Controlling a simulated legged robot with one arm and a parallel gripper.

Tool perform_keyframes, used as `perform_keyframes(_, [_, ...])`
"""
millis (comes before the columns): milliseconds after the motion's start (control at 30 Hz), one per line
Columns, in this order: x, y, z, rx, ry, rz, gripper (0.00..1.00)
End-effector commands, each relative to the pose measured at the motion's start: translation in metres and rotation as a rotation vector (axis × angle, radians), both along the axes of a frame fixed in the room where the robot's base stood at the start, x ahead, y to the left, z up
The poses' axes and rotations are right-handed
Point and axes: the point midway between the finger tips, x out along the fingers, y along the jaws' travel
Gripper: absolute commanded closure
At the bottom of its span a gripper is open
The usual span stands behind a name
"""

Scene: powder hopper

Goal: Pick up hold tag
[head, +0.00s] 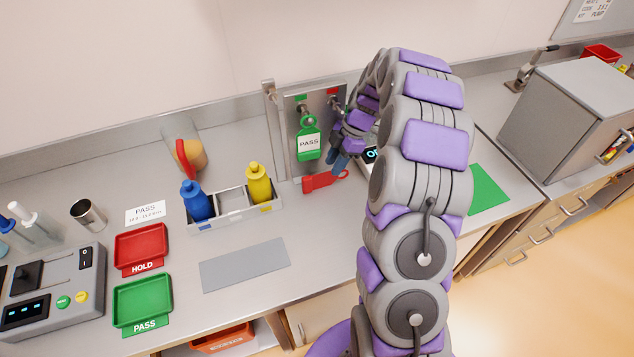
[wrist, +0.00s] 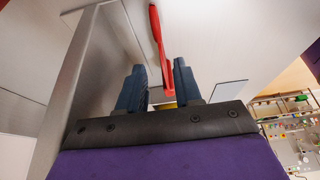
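The red hold tag (head: 322,181) lies on the counter at the foot of the metal tag board (head: 316,110). In the wrist view the red tag (wrist: 160,42) shows as a narrow strip, its near end close to the right finger. My gripper (head: 341,164) points down just above the tag's right end. Its blue fingers (wrist: 158,78) are apart in the wrist view, and neither is clearly touching the tag. Whether the tag's end lies between the fingertips is hard to tell. The green PASS tag (head: 309,141) hangs on the board's left hook.
A divided caddy (head: 236,203) with a blue bottle (head: 195,199) and a yellow bottle (head: 258,183) stands left of the tag. Red HOLD (head: 140,246) and green PASS (head: 143,299) trays lie farther left. A grey mat (head: 245,264) lies in front.

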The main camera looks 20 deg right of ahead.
Motion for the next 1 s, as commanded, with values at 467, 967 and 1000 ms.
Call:
perform_keyframes(467, [-0.002,0.014,-0.049,0.002,0.0,-0.001,0.66])
perform_keyframes(967, [-0.002,0.015,-0.048,0.002,-0.001,-0.001,0.96])
perform_keyframes(1000, [-0.002,0.015,-0.048,0.002,0.0,-0.001,0.99])
